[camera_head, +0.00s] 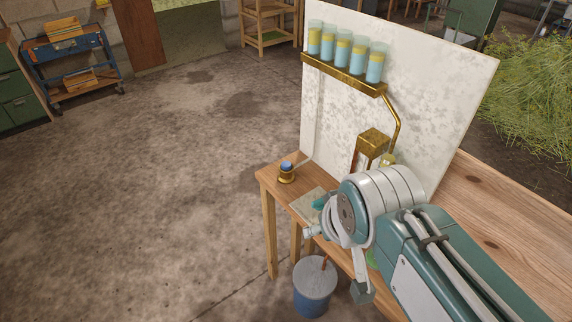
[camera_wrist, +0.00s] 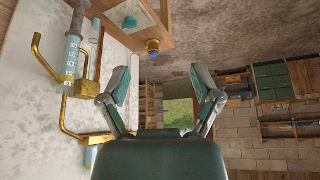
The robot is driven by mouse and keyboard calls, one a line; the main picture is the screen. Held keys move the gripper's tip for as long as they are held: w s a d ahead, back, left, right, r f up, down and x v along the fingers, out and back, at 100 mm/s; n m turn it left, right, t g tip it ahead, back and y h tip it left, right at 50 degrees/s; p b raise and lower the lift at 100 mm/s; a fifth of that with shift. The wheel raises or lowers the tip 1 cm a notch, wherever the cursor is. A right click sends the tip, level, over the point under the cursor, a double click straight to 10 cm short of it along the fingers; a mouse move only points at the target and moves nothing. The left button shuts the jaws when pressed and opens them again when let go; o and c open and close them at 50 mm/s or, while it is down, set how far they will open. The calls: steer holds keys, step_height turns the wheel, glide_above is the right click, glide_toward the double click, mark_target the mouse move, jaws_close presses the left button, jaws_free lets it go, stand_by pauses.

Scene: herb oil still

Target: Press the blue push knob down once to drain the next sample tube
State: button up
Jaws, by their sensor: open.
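The blue push knob (camera_head: 287,166) sits on a round brass base near the left end of the wooden bench. In the wrist view the knob's blue and brass (camera_wrist: 153,46) shows near the bench edge, beyond my fingers and apart from them. My gripper (camera_wrist: 158,84) is open, with two teal-padded fingers spread wide and nothing between them. In the head view my wrist hides most of the gripper, right of and nearer than the knob. Several sample tubes (camera_head: 343,49) with blue and yellow contents stand in a brass rack (camera_head: 343,76) on the white panel.
A brass pipe (camera_head: 397,120) runs down from the rack toward a brass block (camera_head: 374,142) behind my arm. A pale plate (camera_head: 306,203) lies on the bench (camera_head: 512,200) by the knob. A blue bucket (camera_head: 314,290) stands below. The floor at left is clear.

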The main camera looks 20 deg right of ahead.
jaws_close()
stand_by(1.0)
